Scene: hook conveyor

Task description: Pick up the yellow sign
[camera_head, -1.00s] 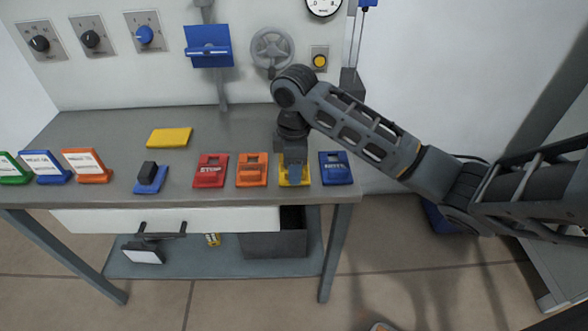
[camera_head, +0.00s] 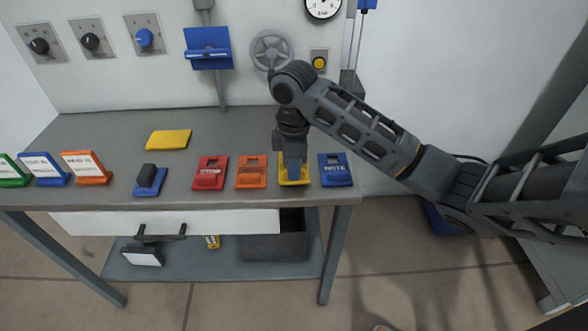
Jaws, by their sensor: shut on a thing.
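The yellow sign (camera_head: 304,177) lies at the front edge of the grey workbench, between an orange sign (camera_head: 251,172) and a blue sign (camera_head: 336,169). My gripper (camera_head: 293,176) points straight down over it and is shut on it. The gripper hides much of the sign's middle, and its fingertips are hard to make out. The sign appears at bench height; I cannot tell whether it touches the top.
A red sign (camera_head: 210,173) and a small blue stand with a dark block (camera_head: 149,176) lie to the left. A flat yellow plate (camera_head: 168,139) lies farther back. Green, blue and orange upright signs stand far left. The bench (camera_head: 226,131) has a clear middle.

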